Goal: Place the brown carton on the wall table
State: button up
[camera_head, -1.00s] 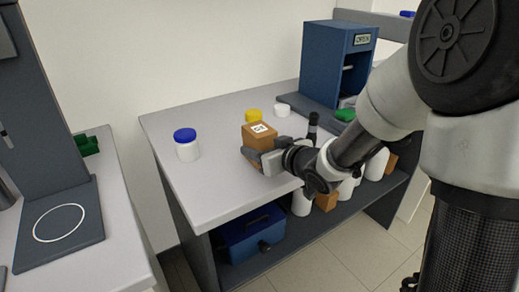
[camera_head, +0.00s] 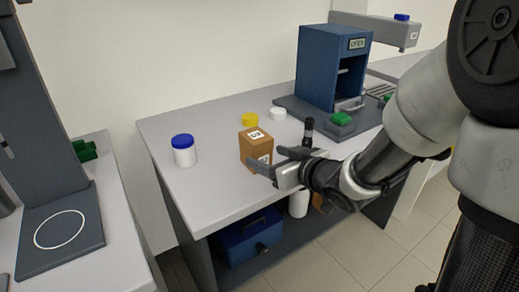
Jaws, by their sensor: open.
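The brown carton (camera_head: 254,146) stands upright on the grey table against the wall (camera_head: 205,200), with white labels on its top and side. My gripper (camera_head: 262,172) is open at the carton's lower right front. One finger overlaps the carton's lower edge in the view; I cannot tell whether it touches. The gripper holds nothing.
A white jar with a blue lid (camera_head: 184,151) stands to the left. A yellow lid (camera_head: 250,119) and a white lid (camera_head: 278,113) lie behind the carton. A blue cabinet (camera_head: 325,65) stands at the back right. A blue box (camera_head: 247,235) sits on the lower shelf.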

jog(key=b+v, duration=0.1)
jog(key=v, duration=0.3)
jog(key=shift+d, duration=0.1)
jog(key=shift+s+d+r+b, duration=0.2)
jog(key=shift+s+b, duration=0.1)
jog(key=shift+s, duration=0.2)
